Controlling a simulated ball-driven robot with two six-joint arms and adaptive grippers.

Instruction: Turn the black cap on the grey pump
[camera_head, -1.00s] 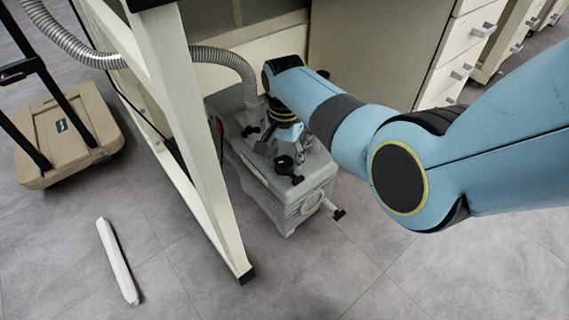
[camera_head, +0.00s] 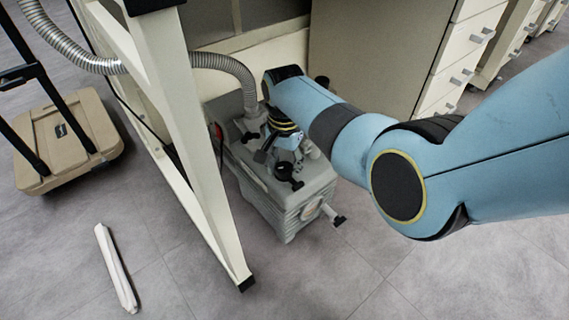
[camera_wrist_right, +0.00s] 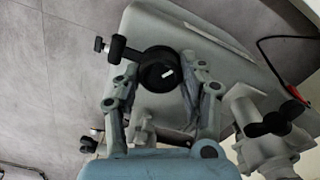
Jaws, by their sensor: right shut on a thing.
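The grey pump (camera_head: 285,208) stands on the floor under a bench frame. Its black cap (camera_head: 284,171) is on the pump's top and also shows in the right wrist view (camera_wrist_right: 160,72) as a dark round piece with a white mark and a side arm. My right gripper (camera_head: 285,158) reaches down over the pump. In the right wrist view its two fingers (camera_wrist_right: 161,75) are shut on the black cap, one on each side. In the head view the wrist hides part of the pump's top. My left gripper is not in view.
A ribbed metal hose (camera_head: 225,62) runs to the pump beside a black winged knob (camera_wrist_right: 277,120). A cream bench leg (camera_head: 195,160) stands close left of the pump. Drawers (camera_head: 455,60) stand behind right. A white bar (camera_head: 116,268) and a beige case (camera_head: 70,138) are at left.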

